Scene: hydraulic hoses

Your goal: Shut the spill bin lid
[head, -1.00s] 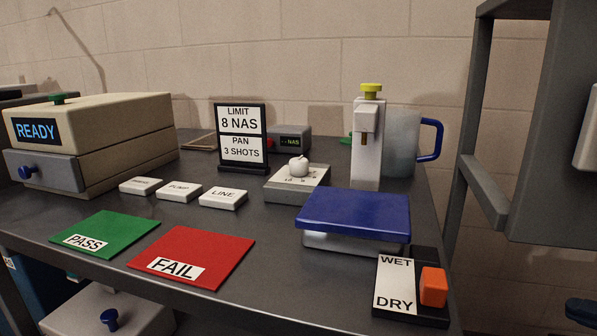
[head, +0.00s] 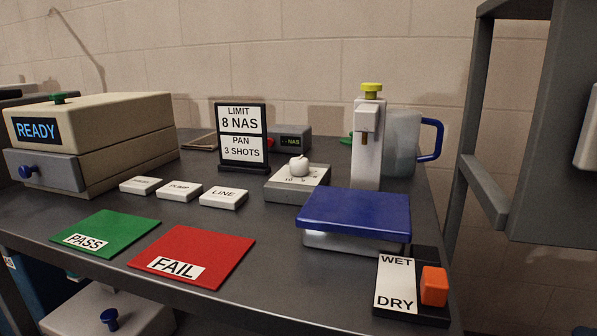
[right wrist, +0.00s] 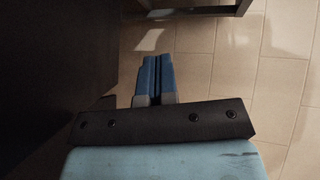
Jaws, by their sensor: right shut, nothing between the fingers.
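Nothing in view can be clearly made out as the spill bin or its lid. A flat blue slab (head: 354,212) lies level on a pale base at the right of the bench; I cannot tell whether it is a lid. My right gripper (right wrist: 155,72) shows in the right wrist view, its blue fingers together and empty, over a tiled floor beside a dark surface. A dark blue shape (head: 583,331) barely shows at the bottom right of the head view; I cannot tell what it is. My left gripper is not in view.
The dark bench (head: 285,245) holds a READY machine (head: 90,140), green PASS (head: 115,228) and red FAIL (head: 205,245) mats, a sign (head: 241,138), a jug (head: 401,145) and a WET/DRY switch (head: 411,290). A grey rack (head: 478,120) stands at right. Tiled floor (right wrist: 285,70) is bare.

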